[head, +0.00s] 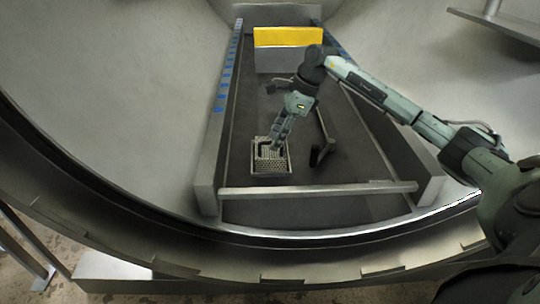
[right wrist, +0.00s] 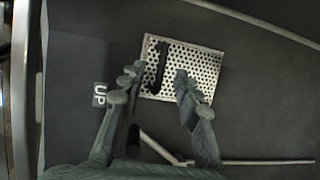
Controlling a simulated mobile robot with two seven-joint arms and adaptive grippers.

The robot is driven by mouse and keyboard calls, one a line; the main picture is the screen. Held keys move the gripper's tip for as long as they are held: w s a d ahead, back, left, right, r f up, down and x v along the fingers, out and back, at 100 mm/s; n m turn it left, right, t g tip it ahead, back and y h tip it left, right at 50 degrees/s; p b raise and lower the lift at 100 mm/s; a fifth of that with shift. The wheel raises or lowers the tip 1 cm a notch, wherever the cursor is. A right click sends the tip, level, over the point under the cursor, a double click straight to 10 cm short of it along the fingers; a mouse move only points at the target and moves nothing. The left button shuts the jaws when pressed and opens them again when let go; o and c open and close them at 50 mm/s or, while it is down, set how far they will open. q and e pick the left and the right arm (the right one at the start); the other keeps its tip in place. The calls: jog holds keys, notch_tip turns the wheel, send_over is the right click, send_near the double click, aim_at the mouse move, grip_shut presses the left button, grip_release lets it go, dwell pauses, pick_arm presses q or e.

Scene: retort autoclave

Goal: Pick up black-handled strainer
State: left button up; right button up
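The black-handled strainer, a square perforated metal basket (head: 261,166), sits on the dark floor of the framed carrier inside the chamber. In the right wrist view its perforated plate (right wrist: 205,62) carries a black bar handle (right wrist: 160,66) near its left side. My right gripper (head: 275,143) reaches down over the basket in the head view. My left gripper is not in view.
A thin metal rod with a black grip (head: 317,156) lies to the right of the basket. A yellow-and-grey box (head: 287,48) stands at the far end. Side rails and a front crossbar (head: 315,190) border the carrier.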

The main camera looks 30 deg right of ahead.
aim_at(266, 160)
jog(key=x, duration=0.2)
jog(key=shift+w+a+f, duration=0.1)
jog(key=shift+f, duration=0.3)
grip_shut()
jog(key=shift+r, duration=0.1)
